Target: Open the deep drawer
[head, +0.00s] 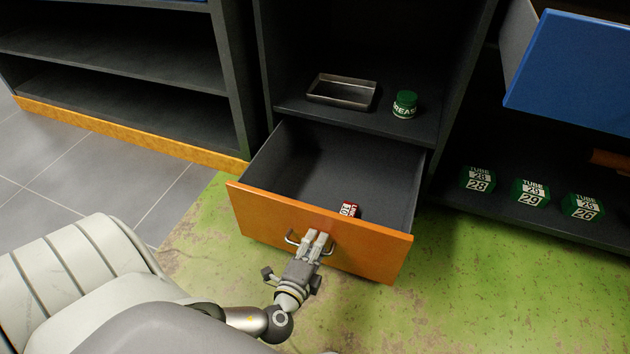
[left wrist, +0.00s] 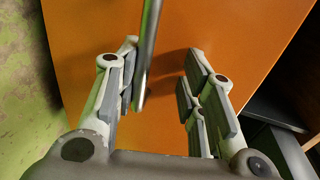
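The deep drawer (head: 320,230) has an orange front and dark inside walls, and it stands pulled well out of the dark cabinet. Its metal bar handle (head: 291,238) is on the front face. My left gripper (head: 318,240) is at the handle. In the left wrist view its two fingers (left wrist: 160,90) are spread apart, with the handle bar (left wrist: 147,50) between them, closer to the left finger. The orange front (left wrist: 225,40) fills most of that view. My right gripper is not in view.
A metal tray (head: 342,92) and a green grease jar (head: 405,104) stand on the shelf above. A blue drawer (head: 570,75) juts out at the right, above several green tube boxes (head: 530,193). Green floor is clear in front.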

